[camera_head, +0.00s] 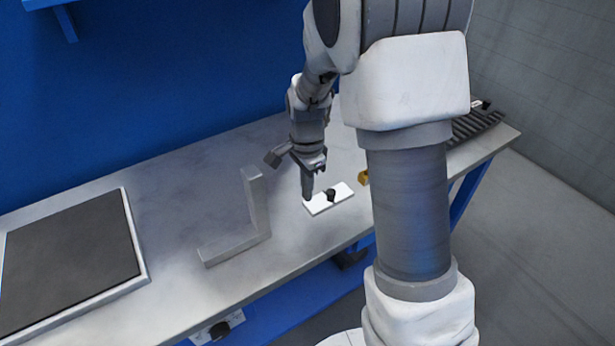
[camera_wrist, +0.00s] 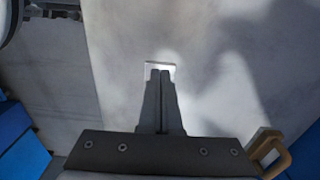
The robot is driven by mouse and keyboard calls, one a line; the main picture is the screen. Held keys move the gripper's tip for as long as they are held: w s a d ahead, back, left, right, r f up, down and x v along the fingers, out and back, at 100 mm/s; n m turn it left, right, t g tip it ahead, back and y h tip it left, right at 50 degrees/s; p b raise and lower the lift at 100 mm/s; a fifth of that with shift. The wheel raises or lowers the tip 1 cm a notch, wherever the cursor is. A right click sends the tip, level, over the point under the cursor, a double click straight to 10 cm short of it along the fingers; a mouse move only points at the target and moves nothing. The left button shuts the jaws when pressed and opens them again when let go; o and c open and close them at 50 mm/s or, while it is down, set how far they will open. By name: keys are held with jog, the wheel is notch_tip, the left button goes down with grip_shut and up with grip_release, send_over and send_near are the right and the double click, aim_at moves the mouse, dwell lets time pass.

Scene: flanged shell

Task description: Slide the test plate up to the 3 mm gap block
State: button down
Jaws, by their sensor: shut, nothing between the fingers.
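The test plate appears to be the small white plate (camera_head: 343,193) with a black knob (camera_head: 330,195), lying flat on the grey bench. My gripper (camera_head: 307,194) points down at the plate's left end, fingers together and empty. In the wrist view my shut fingertips (camera_wrist: 160,74) overlap a bright white edge of the plate (camera_wrist: 150,67); the rest of it is hidden behind them. I cannot tell whether they touch it. A small yellow piece (camera_head: 363,177) sits right of the plate, partly behind my arm. I cannot make out which thing is the 3 mm gap block.
A grey L-shaped bar (camera_head: 232,245) lies on the bench (camera_head: 165,180) left of the plate. A dark framed mat (camera_head: 70,255) is at the far left. A dark ribbed item (camera_head: 478,122) is at the right end. A tan looped piece (camera_wrist: 268,150) shows in the wrist view.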

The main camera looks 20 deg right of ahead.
aim_at(335, 185)
jog(key=f, duration=0.3)
jog(key=shift+w+d+f, duration=0.1)
jog(key=shift+d, duration=0.2)
jog(key=shift+w+d, duration=0.2)
jog(key=shift+d, duration=0.4)
jog(key=shift+w+d, duration=0.2)
jog(key=shift+d, duration=0.35)
jog(key=shift+w+d, duration=0.15)
jog(key=shift+d, duration=0.3)
jog(key=d, duration=0.2)
jog(key=w+d, duration=0.1)
jog(key=d, duration=0.1)
jog(key=shift+w, duration=0.15)
